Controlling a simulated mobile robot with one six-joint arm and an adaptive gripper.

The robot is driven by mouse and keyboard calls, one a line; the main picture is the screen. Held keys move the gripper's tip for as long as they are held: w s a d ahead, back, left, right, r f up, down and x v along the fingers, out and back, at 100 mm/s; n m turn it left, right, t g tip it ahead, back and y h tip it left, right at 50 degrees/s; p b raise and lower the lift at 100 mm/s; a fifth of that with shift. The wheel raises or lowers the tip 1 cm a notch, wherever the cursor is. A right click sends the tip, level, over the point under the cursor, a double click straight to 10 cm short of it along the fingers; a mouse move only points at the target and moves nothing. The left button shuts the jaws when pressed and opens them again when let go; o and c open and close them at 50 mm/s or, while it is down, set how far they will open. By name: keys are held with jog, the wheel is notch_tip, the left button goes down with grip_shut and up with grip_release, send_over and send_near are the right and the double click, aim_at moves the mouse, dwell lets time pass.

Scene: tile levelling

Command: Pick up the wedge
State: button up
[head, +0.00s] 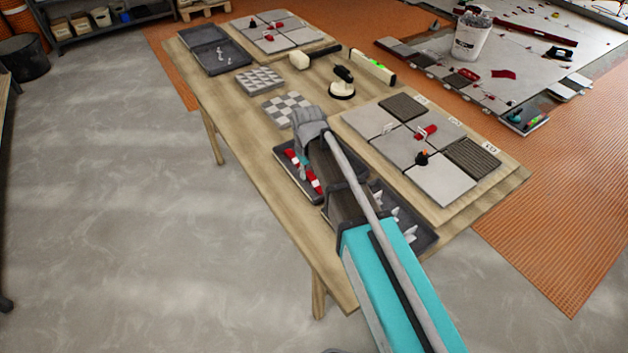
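Several red wedges (305,170) lie in the left part of a dark tray near the front edge of the wooden table. My arm crosses over this tray and hides much of it. My gripper (311,142) is above or beside the tray's far left end, by the red wedges. Its fingertips are hidden, so I cannot tell whether it is open or shut, or touches a wedge. Another red wedge (427,132) sits at a joint between grey tiles on the board at right.
White clips (397,212) stand in the tray right of my arm. A tile board (490,190), a suction cup (342,84), a mallet (305,60), a level (372,67) and checkered mosaic sheets (287,110) share the table. The floor at left is clear.

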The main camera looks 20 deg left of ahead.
jog(key=shift+c, duration=0.9)
jog(key=shift+r, duration=0.15)
notch_tip(320, 180, up, 2)
jog(key=shift+r+p, duration=0.1)
jog(key=shift+p, duration=1.15)
jog(key=s+d+r+p, duration=0.6)
jog(key=s+r+p, duration=0.4)
jog(key=s, duration=0.2)
jog(key=shift+s+r, duration=0.25)
jog(key=shift+s, duration=0.1)
jog(key=shift+s, duration=0.1)
